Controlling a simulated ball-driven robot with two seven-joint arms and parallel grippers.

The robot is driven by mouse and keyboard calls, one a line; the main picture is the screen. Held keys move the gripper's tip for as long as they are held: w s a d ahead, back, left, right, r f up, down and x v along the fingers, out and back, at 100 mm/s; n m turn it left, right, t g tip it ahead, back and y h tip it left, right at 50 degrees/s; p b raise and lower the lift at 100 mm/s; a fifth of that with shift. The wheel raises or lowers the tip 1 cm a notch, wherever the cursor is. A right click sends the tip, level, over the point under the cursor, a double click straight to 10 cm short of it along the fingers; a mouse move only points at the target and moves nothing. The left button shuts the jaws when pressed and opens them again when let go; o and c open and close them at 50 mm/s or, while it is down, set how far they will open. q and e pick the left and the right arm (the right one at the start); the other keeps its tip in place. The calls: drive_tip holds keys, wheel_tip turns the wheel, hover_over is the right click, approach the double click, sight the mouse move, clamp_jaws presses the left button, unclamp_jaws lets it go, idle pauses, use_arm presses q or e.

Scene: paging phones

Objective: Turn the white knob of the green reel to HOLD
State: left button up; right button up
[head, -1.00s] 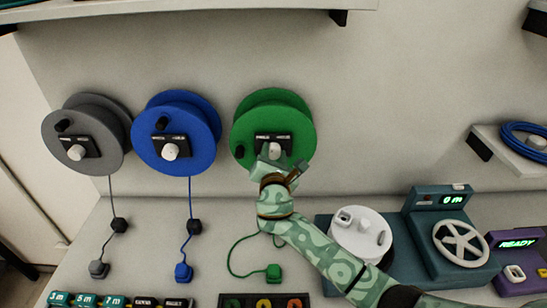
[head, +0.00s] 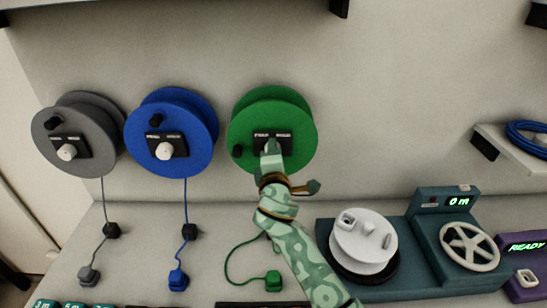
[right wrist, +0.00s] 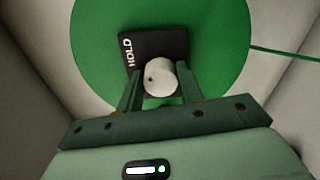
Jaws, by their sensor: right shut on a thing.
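The green reel (head: 250,130) hangs on the back wall, rightmost of three reels. Its black plate (head: 286,141) carries two labels, too small to read surely in the head view. My right gripper (head: 270,150) is at this plate and covers most of the white knob in the head view. In the right wrist view, the white knob (right wrist: 159,79) sits between the two fingers of my right gripper (right wrist: 158,69), which is shut on it. A small dark dot shows on the knob's left part. The word HOLD is on the plate (right wrist: 152,45) at upper left; the other label is hidden. My left gripper is out of view.
A blue reel (head: 190,105) and a grey reel (head: 50,120), each with a white knob, hang to the left. A green plug (head: 273,281) lies below on a cord. A white drum (head: 362,245) and a teal unit with a wheel (head: 425,230) stand at the right.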

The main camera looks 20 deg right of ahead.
drive_tip(key=shift+f+m+b, duration=0.15)
drive_tip(key=shift+m+b, duration=0.15)
drive_tip(key=shift+m, duration=0.5)
drive_tip(key=o, duration=1)
